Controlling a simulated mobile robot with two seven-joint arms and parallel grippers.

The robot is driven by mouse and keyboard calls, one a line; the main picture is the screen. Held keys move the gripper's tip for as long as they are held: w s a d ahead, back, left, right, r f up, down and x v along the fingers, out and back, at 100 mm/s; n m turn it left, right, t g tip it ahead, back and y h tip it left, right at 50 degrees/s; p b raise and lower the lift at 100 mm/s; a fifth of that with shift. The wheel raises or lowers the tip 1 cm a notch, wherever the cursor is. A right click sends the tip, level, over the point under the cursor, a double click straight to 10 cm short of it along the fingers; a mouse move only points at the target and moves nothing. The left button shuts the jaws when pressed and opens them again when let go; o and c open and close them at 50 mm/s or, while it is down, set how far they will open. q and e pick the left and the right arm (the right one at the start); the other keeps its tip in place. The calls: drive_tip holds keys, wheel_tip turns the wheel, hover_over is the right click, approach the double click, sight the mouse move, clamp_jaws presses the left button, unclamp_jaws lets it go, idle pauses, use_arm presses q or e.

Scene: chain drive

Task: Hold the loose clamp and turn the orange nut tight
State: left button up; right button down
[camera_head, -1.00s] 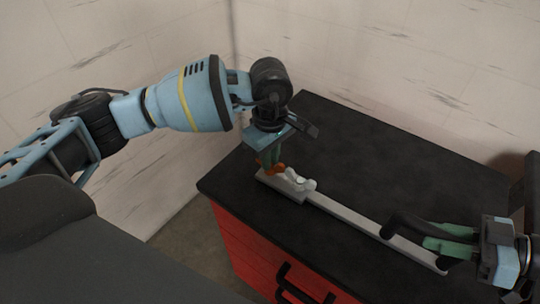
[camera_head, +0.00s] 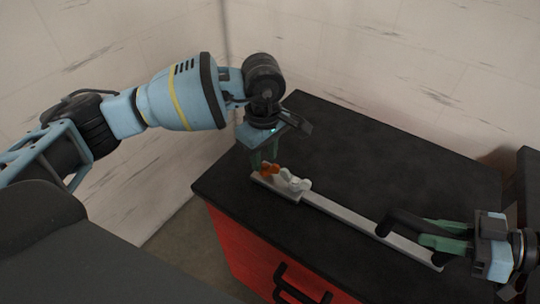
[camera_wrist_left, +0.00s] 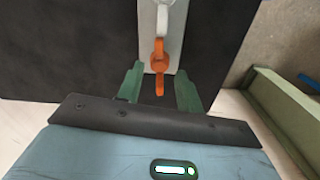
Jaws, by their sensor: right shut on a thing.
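The clamp is a long light-grey bar (camera_head: 345,216) lying on the black top. The orange nut (camera_head: 268,170) sits at its left end, beside a white winged part (camera_head: 291,181). In the left wrist view the orange nut (camera_wrist_left: 158,57) hangs down in line with the bar. My left gripper (camera_head: 262,156) is open and empty, just behind and above the nut; in the wrist view its green fingers (camera_wrist_left: 158,88) are apart on either side of the nut's lower end, not touching it. My right gripper (camera_head: 432,236) is shut on the clamp's black handle (camera_head: 400,222) at the right end; its fingers partly hide the hold.
The black top (camera_head: 350,150) belongs to a red cabinet (camera_head: 240,240) with a black drawer handle (camera_head: 300,287) in front. Pale walls stand behind and to the left. The top behind the bar is clear.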

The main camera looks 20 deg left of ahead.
sight(264, 165)
use_arm(q)
wheel_tip(264, 165, up, 11)
idle(0.4)
drive_tip(key=shift+s+a+n+t+h, duration=0.75)
drive_tip(key=shift+a+n+h, duration=1.7)
drive_tip(key=shift+n, duration=1.25)
drive_tip(key=shift+y, duration=0.25)
drive_tip(key=x, duration=1.2)
drive_tip(key=shift+s+a+f, duration=0.1)
drive_tip(key=shift+a+f, duration=0.15)
drive_tip(key=shift+f, duration=0.25)
drive_tip(key=shift+c, duration=0.5)
